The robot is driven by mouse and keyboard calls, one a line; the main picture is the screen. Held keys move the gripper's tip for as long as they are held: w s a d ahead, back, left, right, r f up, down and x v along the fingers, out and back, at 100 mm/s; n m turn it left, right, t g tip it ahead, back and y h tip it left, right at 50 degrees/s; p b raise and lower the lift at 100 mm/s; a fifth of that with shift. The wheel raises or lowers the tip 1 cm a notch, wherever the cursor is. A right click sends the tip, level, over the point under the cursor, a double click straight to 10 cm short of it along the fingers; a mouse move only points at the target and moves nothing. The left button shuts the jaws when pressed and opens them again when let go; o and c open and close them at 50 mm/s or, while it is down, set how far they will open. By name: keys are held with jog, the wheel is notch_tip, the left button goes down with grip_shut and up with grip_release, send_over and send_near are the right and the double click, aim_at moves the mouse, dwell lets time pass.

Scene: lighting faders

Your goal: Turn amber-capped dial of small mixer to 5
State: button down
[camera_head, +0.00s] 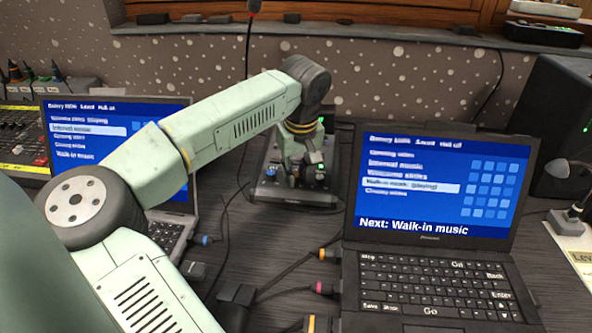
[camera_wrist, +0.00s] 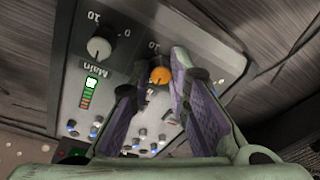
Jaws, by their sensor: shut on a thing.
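The small mixer (camera_head: 265,190) stands on the desk between the two laptops; its grey panel (camera_wrist: 205,35) fills much of the wrist view. The amber-capped dial (camera_wrist: 160,75) sits on that panel, with a "10" printed near it. My gripper (camera_wrist: 160,78) has its two purple-padded fingers on either side of the dial, shut on it. The dial's pointer and much of its scale are hidden by the fingers. In the head view my gripper (camera_head: 306,168) is over the mixer, and the dial cannot be made out there.
Beside the dial is a grey-capped dial (camera_wrist: 100,46) marked "Main", with a lit level meter (camera_wrist: 87,95) below it. Several small blue and white knobs line the panel. The right laptop (camera_head: 435,200) and left laptop (camera_head: 90,140) flank the mixer. Cables (camera_head: 290,268) cross the desk in front.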

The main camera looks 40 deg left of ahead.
jog(key=shift+m, duration=0.7)
jog(key=c, duration=1.5)
grip_release()
jog(key=r, duration=0.4)
jog(key=s+d+r, duration=0.1)
jog(key=r, duration=0.3)
jog(key=d+r, duration=0.1)
jog(key=r, duration=0.2)
jog(key=shift+s+r, duration=0.25)
jog(key=shift+r, duration=0.15)
